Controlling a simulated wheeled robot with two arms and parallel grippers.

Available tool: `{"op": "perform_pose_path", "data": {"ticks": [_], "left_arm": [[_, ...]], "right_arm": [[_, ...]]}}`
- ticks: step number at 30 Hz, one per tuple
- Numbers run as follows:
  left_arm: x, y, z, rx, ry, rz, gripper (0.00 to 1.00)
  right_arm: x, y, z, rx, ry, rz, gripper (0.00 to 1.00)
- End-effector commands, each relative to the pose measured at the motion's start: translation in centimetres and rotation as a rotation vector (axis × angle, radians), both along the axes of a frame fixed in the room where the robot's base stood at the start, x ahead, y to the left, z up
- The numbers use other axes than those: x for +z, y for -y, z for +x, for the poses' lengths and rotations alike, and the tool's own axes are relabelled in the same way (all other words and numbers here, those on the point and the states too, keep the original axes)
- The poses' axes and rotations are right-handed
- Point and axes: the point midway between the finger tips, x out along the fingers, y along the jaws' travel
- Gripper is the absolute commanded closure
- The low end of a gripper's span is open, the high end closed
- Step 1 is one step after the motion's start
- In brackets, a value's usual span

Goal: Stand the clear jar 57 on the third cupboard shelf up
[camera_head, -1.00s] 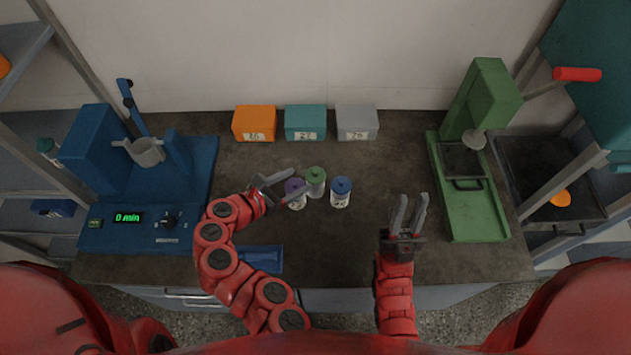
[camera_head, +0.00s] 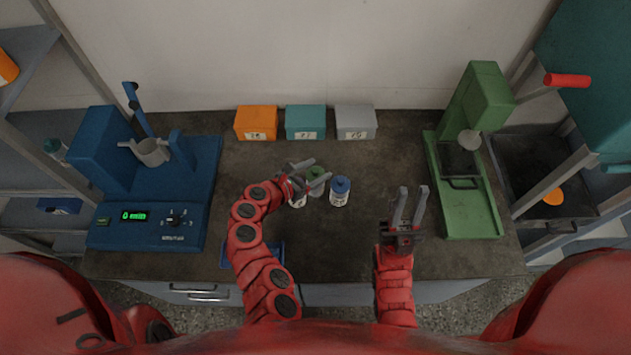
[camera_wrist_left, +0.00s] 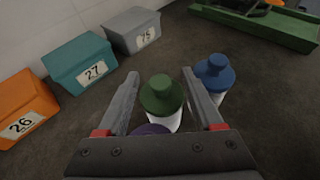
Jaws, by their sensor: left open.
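No jar labelled 57 can be made out. My left gripper (camera_head: 320,169) is open above the bench jars. In the left wrist view, the green-lidded jar (camera_wrist_left: 162,97) stands upright between and beyond its fingers. The purple-lidded jar (camera_wrist_left: 150,129) is mostly hidden beneath the gripper. The blue-lidded jar (camera_wrist_left: 215,74) stands upright outside the right-hand finger. My right gripper (camera_head: 413,190) is open and empty over the bench's right half.
Orange (camera_head: 256,123), teal (camera_head: 305,122) and grey (camera_head: 355,122) boxes line the bench's back. A blue machine (camera_head: 165,195) stands left, a green press (camera_head: 465,190) right. A blue tray (camera_head: 268,255) lies partly under my left arm.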

Motion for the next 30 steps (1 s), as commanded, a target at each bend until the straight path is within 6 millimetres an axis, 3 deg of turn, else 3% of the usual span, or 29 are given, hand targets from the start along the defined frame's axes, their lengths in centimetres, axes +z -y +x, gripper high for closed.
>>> {"op": "perform_pose_path", "data": {"ticks": [6, 15, 18, 30], "left_arm": [[-0.06, 0.01, 0.01, 0.001, 0.0, 0.0, 0.32], [-0.1, 0.02, -0.02, 0.0, -0.001, 0.0, 0.86], [-0.16, 0.01, -0.05, 0.0, -0.003, 0.001, 1.0], [-0.37, 0.01, -0.15, -0.001, -0.006, 0.004, 1.0]], "right_arm": [[-0.02, 0.0, 0.0, 0.0, 0.0, 0.0, 0.73], [-0.02, 0.0, 0.01, 0.0, 0.0, 0.0, 0.73], [-0.03, 0.0, 0.0, 0.0, 0.0, 0.0, 0.73], [-0.05, 0.0, 0.0, 0.0, 0.0, 0.0, 0.73]]}}
